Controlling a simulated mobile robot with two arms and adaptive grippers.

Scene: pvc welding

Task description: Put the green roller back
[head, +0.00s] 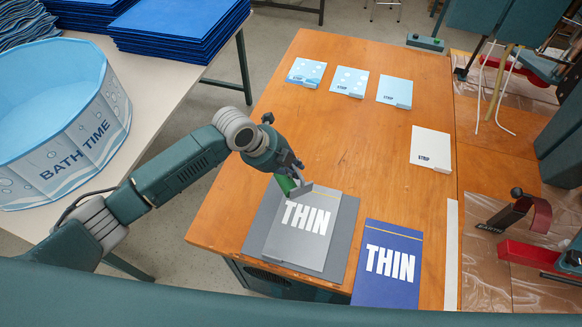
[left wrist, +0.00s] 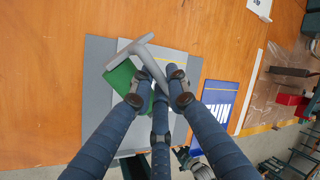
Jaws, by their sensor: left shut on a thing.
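The green roller (head: 286,184) is at my left gripper (head: 294,176), above the upper left corner of the grey THIN sheet (head: 302,228). In the left wrist view, my left gripper's fingers (left wrist: 158,82) are shut on the roller's grey handle (left wrist: 144,53). The green part (left wrist: 121,78) shows to the left of the fingers, over the grey board. I cannot tell whether the roller touches the sheet. The grey sheet lies on a larger dark grey board (head: 258,222). My right gripper is not clearly in view.
A blue THIN sheet (head: 388,262) lies to the right of the board. Several STRIP cards, one of them white (head: 431,149), lie farther back on the wooden table (head: 330,130). A BATH TIME pool (head: 60,125) stands on the left table. The middle of the wooden table is clear.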

